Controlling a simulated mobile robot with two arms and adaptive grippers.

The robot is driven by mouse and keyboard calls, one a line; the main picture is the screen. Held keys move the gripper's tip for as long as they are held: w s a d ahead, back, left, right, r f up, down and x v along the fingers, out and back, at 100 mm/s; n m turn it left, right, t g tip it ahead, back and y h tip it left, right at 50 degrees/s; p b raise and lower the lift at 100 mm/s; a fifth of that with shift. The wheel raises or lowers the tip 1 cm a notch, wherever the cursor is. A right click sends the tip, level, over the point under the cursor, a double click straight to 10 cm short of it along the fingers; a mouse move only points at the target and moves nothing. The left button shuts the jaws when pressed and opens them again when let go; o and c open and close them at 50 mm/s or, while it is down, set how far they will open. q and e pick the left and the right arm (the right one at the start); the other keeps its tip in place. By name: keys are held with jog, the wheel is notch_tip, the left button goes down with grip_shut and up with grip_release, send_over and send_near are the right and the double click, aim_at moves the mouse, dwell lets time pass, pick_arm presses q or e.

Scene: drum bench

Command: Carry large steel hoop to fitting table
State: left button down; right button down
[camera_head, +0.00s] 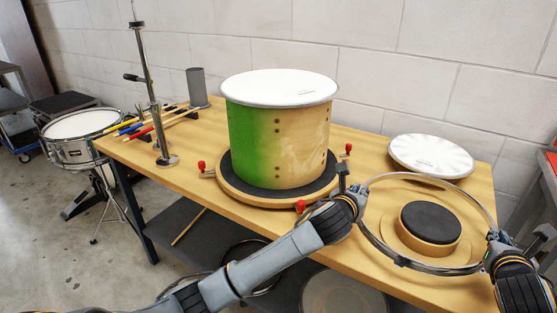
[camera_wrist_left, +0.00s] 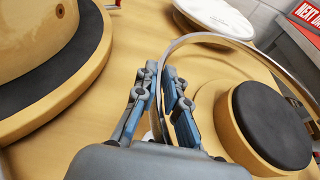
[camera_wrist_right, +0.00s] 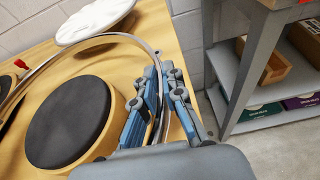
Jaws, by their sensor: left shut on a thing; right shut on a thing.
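The large steel hoop (camera_head: 398,259) is a thin shiny ring held roughly level over the right part of the wooden table (camera_head: 225,218). My left gripper (camera_head: 356,203) is shut on the hoop's left side; the left wrist view shows its fingers (camera_wrist_left: 162,100) on either side of the band. My right gripper (camera_head: 492,246) is shut on the hoop's right side, and the right wrist view shows the band between its fingers (camera_wrist_right: 164,98). A round block with a black pad (camera_head: 430,222) shows inside the ring. Whether the hoop touches the table is hard to tell.
A green and natural wood drum shell with a white head (camera_head: 280,130) stands on a round black-topped base with red-knobbed clamps (camera_head: 347,150). A white drumhead (camera_head: 431,156) lies behind the hoop. Sticks, a metal stand (camera_head: 151,85) and a grey cylinder (camera_head: 197,88) occupy the table's left end.

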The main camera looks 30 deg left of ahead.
pick_arm(q)
jog(key=shift+r, duration=0.2)
pick_arm(e)
jog(key=shift+r, duration=0.15)
pick_arm(q)
jog(key=shift+f, duration=0.15)
